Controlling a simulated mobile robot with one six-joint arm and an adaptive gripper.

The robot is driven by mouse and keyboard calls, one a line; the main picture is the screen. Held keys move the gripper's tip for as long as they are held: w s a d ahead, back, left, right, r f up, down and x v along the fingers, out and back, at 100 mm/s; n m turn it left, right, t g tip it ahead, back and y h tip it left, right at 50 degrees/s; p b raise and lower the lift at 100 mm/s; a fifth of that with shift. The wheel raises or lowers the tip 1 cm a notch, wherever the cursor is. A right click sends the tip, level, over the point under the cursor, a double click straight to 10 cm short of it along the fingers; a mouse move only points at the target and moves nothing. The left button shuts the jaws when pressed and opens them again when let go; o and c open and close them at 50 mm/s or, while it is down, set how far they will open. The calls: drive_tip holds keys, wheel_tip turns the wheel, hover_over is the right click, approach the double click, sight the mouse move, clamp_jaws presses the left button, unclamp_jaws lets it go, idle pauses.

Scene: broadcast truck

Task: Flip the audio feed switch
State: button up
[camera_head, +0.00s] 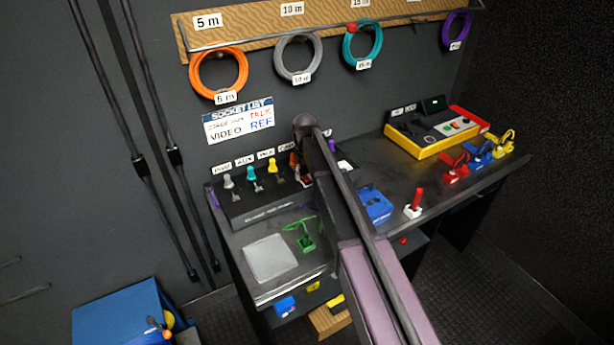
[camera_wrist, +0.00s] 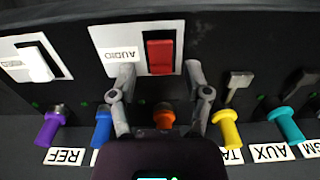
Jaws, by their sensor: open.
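The audio feed switch is a red rocker (camera_wrist: 160,56) on a white plate (camera_wrist: 110,38) labelled AUDIO, set in a dark panel. It shows in the wrist view near the top middle. My gripper (camera_wrist: 158,76) is open, with one finger on each side of the red rocker and nothing visible between the tips. I cannot tell whether the fingers touch the panel. An orange plug (camera_wrist: 164,117) sits in the panel between the fingers, closer to the palm.
A white switch (camera_wrist: 36,62) is left of the audio plate. Purple (camera_wrist: 50,128), blue (camera_wrist: 102,126), yellow (camera_wrist: 228,128) and teal (camera_wrist: 287,126) plugs flank my fingers. In the head view, a yellow-red console (camera_head: 432,137) and a blue box (camera_head: 375,205) stand on the desk right of my arm.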

clamp_jaws()
drive_tip(key=shift+s, duration=0.15)
drive_tip(key=shift+s+d+t+y, duration=0.25)
drive_tip(key=shift+t+y, duration=0.25)
drive_tip(key=shift+t, duration=0.2)
drive_tip(key=shift+t+y+b, duration=0.3)
drive_tip(key=shift+t+b, duration=0.05)
drive_tip(key=shift+t, duration=0.15)
drive_tip(key=shift+t+y, duration=0.3)
drive_tip(key=shift+t, duration=0.1)
drive_tip(key=shift+r, duration=0.1)
